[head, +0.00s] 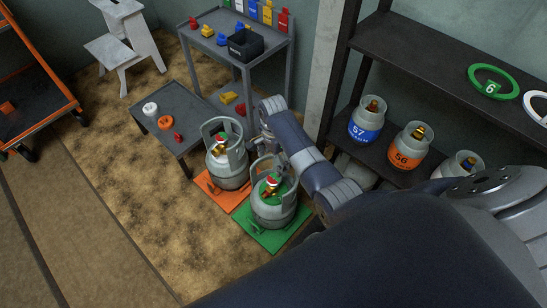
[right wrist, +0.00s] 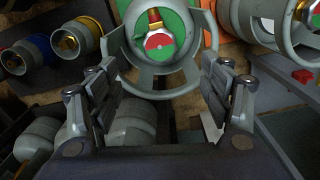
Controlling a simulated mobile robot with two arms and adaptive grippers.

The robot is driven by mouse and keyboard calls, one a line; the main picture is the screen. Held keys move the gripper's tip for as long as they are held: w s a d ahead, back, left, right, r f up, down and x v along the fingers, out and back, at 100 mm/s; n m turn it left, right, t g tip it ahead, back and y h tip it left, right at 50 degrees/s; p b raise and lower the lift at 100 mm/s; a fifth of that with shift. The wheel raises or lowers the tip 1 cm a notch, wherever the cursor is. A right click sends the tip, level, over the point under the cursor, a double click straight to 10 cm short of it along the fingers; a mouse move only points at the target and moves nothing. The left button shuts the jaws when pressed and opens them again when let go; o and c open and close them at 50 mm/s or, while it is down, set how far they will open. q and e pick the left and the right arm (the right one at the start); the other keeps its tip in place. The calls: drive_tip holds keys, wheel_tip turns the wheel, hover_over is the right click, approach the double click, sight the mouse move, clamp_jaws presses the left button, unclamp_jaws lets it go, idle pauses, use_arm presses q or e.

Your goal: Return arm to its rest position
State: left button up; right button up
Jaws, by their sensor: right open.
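My right arm (head: 300,150) reaches from the lower right to just above and beside two grey gas cylinders. The front cylinder (head: 274,212) stands upright on a green plate (head: 262,237), with a green disc and a red and brass valve inside its collar. The rear cylinder (head: 228,170) stands upright on an orange plate (head: 213,196). My right gripper (right wrist: 160,78) is open and empty in the right wrist view. A cylinder collar (right wrist: 150,78) with a red and green valve top lies just beyond its fingers. The left gripper is out of view.
A dark shelf (head: 395,55) at the right holds cylinders with blue (head: 365,128) and orange (head: 405,152) bands, and a green ring (head: 491,83) on top. A low table (head: 197,113), a step stool (head: 125,50) and an orange cart (head: 45,125) stand left.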

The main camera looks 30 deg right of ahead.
drive_tip(key=shift+r, duration=0.3)
drive_tip(key=shift+f, duration=0.1)
drive_tip(key=s+a+f+n+t, duration=0.1)
drive_tip(key=s+a+f+n, duration=0.1)
drive_tip(key=s+f+n, duration=0.6)
drive_tip(key=s+a+f+n, duration=0.2)
drive_tip(key=s+f+n, duration=0.15)
drive_tip(key=s, duration=0.75)
drive_tip(key=s+a+f+n+t, duration=0.1)
drive_tip(key=s+a+f+n, duration=0.1)
drive_tip(key=s+f+n, duration=0.6)
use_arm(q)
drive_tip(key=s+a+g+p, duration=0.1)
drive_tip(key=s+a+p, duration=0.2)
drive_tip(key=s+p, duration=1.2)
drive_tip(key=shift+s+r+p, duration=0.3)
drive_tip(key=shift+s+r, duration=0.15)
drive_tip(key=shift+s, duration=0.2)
use_arm(e)
drive_tip(key=s+d+r, duration=0.1)
drive_tip(key=s+r, duration=0.1)
drive_tip(key=s, duration=0.7)
drive_tip(key=s+d+r+g, duration=0.1)
drive_tip(key=s+r, duration=0.1)
drive_tip(key=s, duration=0.7)
drive_tip(key=shift+s+d+m, duration=0.2)
drive_tip(key=shift+d+m, duration=0.15)
drive_tip(key=shift+m, duration=0.1)
